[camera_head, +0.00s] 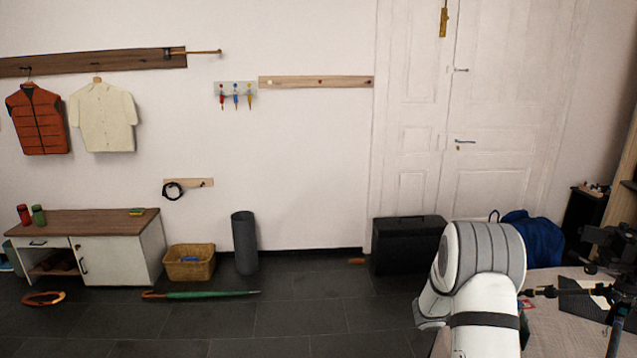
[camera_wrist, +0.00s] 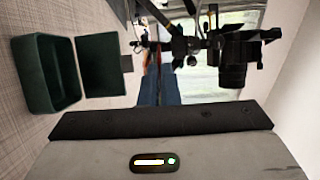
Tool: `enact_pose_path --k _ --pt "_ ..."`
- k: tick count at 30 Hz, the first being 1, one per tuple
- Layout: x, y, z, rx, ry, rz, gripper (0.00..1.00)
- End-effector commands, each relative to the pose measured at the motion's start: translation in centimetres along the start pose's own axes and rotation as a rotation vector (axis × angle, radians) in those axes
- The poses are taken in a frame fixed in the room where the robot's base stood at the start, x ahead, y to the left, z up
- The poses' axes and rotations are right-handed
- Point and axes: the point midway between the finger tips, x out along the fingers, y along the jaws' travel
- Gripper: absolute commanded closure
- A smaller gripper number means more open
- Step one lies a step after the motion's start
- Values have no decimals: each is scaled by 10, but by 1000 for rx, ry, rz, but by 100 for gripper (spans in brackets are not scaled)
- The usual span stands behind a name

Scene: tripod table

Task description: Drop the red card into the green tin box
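The green tin box (camera_wrist: 68,100) is at the upper left of the wrist view, open and seemingly empty where its inside shows. Its flat green lid (camera_wrist: 102,65) is beside it. A small red patch (camera_head: 527,305) lies on the table (camera_head: 560,340) beside my arm in the head view; it may be the red card, but it is too small to tell. My gripper (camera_wrist: 160,123) appears as a grey body with a black front edge along the bottom of the wrist view, apart from the box. Its fingers and anything between them cannot be made out. My arm hides it in the head view.
A black camera (camera_wrist: 235,65) on a tripod stands at the upper right of the wrist view. Tripod parts (camera_head: 612,245) also fill the table's right side in the head view. A dark mat (camera_head: 590,298) lies there. A black case (camera_head: 407,245) and blue bag (camera_head: 535,238) stand behind.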

Motion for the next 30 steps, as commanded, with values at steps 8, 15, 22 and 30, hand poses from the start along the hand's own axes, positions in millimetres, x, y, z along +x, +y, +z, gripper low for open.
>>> enact_pose_path --k 8,15,22,30 --pt "-1 24 0 1 -2 0 100" --pt "-1 22 0 0 -2 0 100" --pt "-1 22 0 0 -3 0 80" --pt "-1 23 1 0 -3 0 72"
